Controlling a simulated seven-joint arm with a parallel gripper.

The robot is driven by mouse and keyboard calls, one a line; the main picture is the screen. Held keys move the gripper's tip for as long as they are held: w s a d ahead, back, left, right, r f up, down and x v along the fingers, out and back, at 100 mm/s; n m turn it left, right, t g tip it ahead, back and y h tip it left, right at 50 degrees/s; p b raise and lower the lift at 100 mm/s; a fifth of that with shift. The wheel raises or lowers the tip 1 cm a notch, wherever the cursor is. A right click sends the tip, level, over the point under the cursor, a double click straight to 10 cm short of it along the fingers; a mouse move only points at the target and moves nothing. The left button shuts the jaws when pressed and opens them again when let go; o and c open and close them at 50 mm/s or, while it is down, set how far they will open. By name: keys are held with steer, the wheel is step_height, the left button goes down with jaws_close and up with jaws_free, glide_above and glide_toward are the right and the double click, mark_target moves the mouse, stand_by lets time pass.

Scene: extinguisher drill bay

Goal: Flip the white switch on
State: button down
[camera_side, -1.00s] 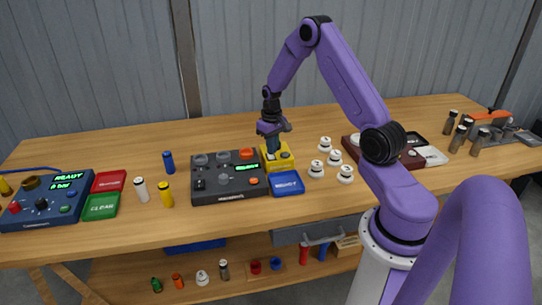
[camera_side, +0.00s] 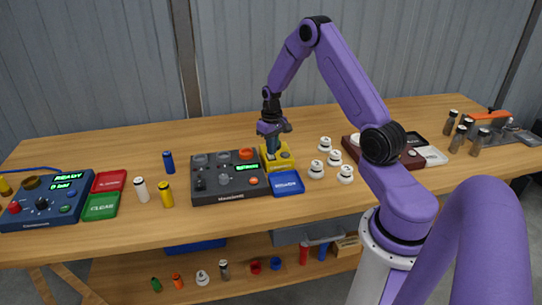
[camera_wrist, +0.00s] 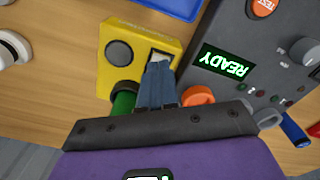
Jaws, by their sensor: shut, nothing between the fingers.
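The white switch (camera_wrist: 159,57) shows in the wrist view as a small white rocker in a dark surround on the yellow box (camera_wrist: 108,72). My gripper (camera_wrist: 157,68) is shut and empty. Its blue fingertips are right at the switch and hide part of it; whether they touch it or which way the rocker is tipped I cannot tell. In the side view my gripper (camera_side: 272,152) points down at the yellow box (camera_side: 284,163), and the switch is too small to make out there.
On the yellow box are a dark round button (camera_wrist: 119,53) and a green cylinder (camera_wrist: 123,104); an orange knob (camera_wrist: 197,96) is close beside the fingers. The dark control panel (camera_side: 228,186) stands left of the box, a blue tray (camera_side: 287,184) in front, white knobs (camera_side: 317,170) to the right.

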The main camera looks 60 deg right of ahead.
steer(key=shift+f, duration=0.8)
stand_by(0.5)
steer(key=shift+r, duration=3.5)
